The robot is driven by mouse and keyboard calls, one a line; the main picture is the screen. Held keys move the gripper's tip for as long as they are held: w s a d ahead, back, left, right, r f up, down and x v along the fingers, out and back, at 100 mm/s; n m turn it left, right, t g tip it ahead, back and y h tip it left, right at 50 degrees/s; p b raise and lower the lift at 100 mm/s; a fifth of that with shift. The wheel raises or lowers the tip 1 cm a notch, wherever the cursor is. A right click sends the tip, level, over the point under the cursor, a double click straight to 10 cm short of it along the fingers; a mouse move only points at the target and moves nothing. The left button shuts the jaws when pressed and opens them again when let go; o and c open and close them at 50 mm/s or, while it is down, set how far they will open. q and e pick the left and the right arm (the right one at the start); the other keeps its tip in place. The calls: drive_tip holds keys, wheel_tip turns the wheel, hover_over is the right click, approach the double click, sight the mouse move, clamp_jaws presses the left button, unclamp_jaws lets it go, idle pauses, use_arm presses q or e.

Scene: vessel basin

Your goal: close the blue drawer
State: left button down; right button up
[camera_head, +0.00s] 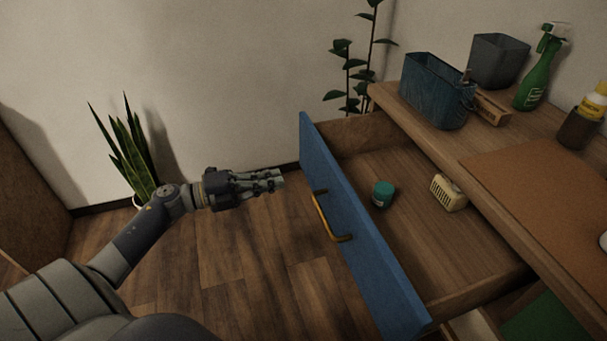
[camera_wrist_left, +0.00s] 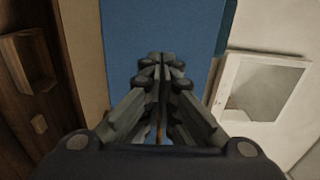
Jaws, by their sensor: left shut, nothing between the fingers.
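The blue drawer (camera_head: 352,215) is pulled open from under the wooden table. Its blue front carries a brass handle (camera_head: 326,216). Inside it lie a small teal jar (camera_head: 383,194) and a cream-coloured box (camera_head: 448,192). My left gripper (camera_head: 282,179) is shut and empty, to the left of the blue front, with its fingertips pointing toward it. A gap shows between them in the head view. In the left wrist view the shut fingers (camera_wrist_left: 161,62) appear in front of the blue panel (camera_wrist_left: 135,30). My right gripper is not in view.
The tabletop (camera_head: 440,150) holds a blue basket (camera_head: 437,92), a grey bin (camera_head: 498,60), a green spray bottle (camera_head: 538,70), a yellow-capped bottle (camera_head: 583,120) and a brown mat (camera_head: 545,180). A snake plant (camera_head: 130,150) stands at the wall. The floor (camera_head: 250,260) left of the drawer is clear.

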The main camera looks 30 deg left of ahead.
sight(315, 171)
use_arm(q)
drive_tip(key=x, duration=0.8)
drive_tip(key=shift+w, duration=0.1)
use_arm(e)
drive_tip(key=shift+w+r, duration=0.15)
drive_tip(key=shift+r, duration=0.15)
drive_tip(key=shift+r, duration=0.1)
use_arm(q)
drive_tip(key=shift+w+d, duration=0.1)
drive_tip(key=shift+w+d, duration=0.15)
drive_tip(key=shift+w, duration=0.05)
drive_tip(key=x, duration=1)
drive_tip(key=shift+w+d, duration=0.2)
drive_tip(key=shift+w, duration=0.05)
drive_tip(key=b+x, duration=0.2)
drive_tip(key=x, duration=0.7)
drive_tip(key=shift+w+d, duration=0.2)
drive_tip(key=shift+w, duration=0.15)
drive_tip(key=shift+w+d, duration=0.4)
drive_tip(key=shift+w, duration=0.1)
drive_tip(key=shift+r, duration=0.1)
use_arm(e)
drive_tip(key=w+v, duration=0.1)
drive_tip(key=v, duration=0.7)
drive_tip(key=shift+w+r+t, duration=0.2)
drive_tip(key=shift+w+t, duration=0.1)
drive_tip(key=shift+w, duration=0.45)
